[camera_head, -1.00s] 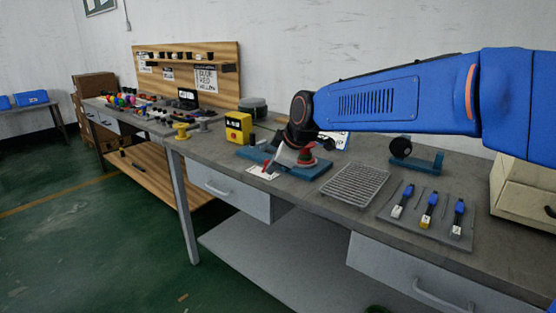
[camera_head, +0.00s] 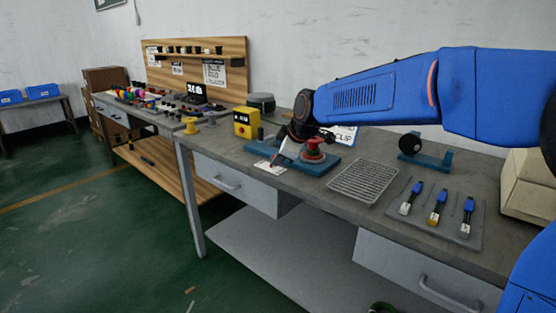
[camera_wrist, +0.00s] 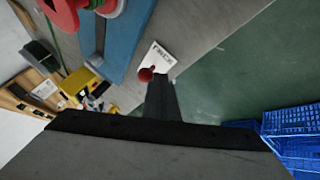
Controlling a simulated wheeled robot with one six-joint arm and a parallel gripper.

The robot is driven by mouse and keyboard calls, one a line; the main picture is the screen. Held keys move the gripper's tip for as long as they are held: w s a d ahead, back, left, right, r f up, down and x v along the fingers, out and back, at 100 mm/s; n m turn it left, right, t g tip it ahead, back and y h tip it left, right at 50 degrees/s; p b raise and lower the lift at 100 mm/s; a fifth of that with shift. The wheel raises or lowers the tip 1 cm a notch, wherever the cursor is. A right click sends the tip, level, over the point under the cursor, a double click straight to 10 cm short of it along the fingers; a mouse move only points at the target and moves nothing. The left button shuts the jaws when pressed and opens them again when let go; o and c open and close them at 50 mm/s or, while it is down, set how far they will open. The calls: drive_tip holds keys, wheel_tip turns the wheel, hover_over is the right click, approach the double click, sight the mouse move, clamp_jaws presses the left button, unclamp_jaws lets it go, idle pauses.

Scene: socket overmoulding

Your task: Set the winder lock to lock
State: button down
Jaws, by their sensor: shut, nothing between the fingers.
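The winder has a blue-teal base (camera_head: 327,166) with a red spool (camera_head: 313,150) on it, standing on the grey bench. In the wrist view the spool (camera_wrist: 66,12) and base (camera_wrist: 125,38) are at the upper left. A small red knob (camera_wrist: 146,75), probably the winder lock's, shows right at the fingertips; I cannot tell whether they touch. My gripper (camera_wrist: 160,80) is shut and empty, pointing down at the winder's front left edge. In the head view my gripper (camera_head: 279,158) is small and partly hides the lock area. The lock's setting cannot be read.
A white card (camera_head: 270,167) lies in front of the winder. A yellow box (camera_head: 242,122) stands left of it. A wire rack (camera_head: 364,181) and a tray (camera_head: 462,238) with several tools lie to the right. Blue crates (camera_wrist: 292,135) show at the lower right of the wrist view.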

drive_tip(key=shift+w+a+r+h, duration=0.1)
drive_tip(key=shift+a+r+h, duration=0.1)
drive_tip(key=shift+h, duration=0.1)
drive_tip(key=shift+w+a+r+g, duration=0.1)
drive_tip(key=shift+w+a+g, duration=0.05)
drive_tip(key=shift+g, duration=0.15)
drive_tip(key=shift+w+a+r+g+h, duration=0.3)
drive_tip(key=shift+a+g+h, duration=0.15)
drive_tip(key=shift+h, duration=0.2)
drive_tip(key=shift+w+a+r+g+h, duration=0.2)
drive_tip(key=shift+w+a+g+h, duration=0.15)
drive_tip(key=shift+g+h, duration=0.25)
drive_tip(key=a+g+h, duration=0.1)
drive_tip(key=w+h, duration=0.1)
drive_tip(key=w+a+g+h, duration=0.1)
drive_tip(key=h, duration=0.1)
drive_tip(key=shift+a+r+n+g, duration=0.25)
drive_tip(key=shift+a+n+g, duration=0.1)
drive_tip(key=shift+n, duration=0.05)
drive_tip(key=shift+r, duration=0.1)
drive_tip(key=shift+r, duration=0.75)
